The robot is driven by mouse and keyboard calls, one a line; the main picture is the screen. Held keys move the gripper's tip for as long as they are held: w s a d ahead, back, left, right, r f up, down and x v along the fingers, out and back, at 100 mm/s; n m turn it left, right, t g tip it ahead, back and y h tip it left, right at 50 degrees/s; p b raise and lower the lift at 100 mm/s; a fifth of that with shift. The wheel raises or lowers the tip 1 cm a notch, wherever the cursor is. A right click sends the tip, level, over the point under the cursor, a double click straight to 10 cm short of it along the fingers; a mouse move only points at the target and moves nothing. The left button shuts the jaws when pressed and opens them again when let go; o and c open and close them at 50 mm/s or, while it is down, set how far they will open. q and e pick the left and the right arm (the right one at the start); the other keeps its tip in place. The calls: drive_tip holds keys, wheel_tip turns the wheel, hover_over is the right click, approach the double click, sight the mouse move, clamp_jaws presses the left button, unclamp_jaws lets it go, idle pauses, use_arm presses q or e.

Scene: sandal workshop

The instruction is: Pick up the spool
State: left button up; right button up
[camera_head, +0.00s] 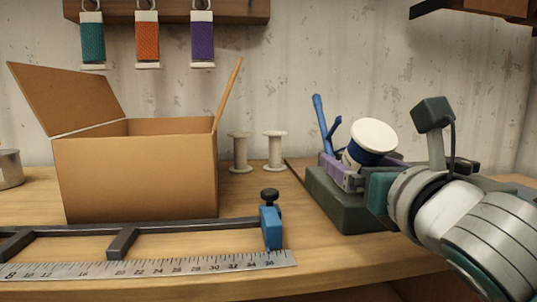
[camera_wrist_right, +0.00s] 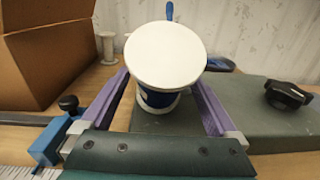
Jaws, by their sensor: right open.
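The spool (camera_head: 373,140) has a broad white top and dark blue thread. It leans over a dark green block (camera_head: 330,203) on the right of the bench. In the right wrist view the spool (camera_wrist_right: 165,55) shows its white top face, with blue thread below. My right gripper (camera_head: 343,170) is open, its purple fingers low around the spool. In the right wrist view my right gripper (camera_wrist_right: 160,88) has one finger on each side of the spool, with gaps visible. The spool's lower end is partly hidden. My left gripper is out of view.
An open cardboard box (camera_head: 140,175) stands at left. A steel ruler (camera_head: 150,267) and a blue-ended clamp (camera_head: 271,228) lie in front. A black knob (camera_wrist_right: 289,95) sits on the green block. A blue tool (camera_head: 321,122) rises behind.

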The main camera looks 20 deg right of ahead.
clamp_jaws()
idle(0.6)
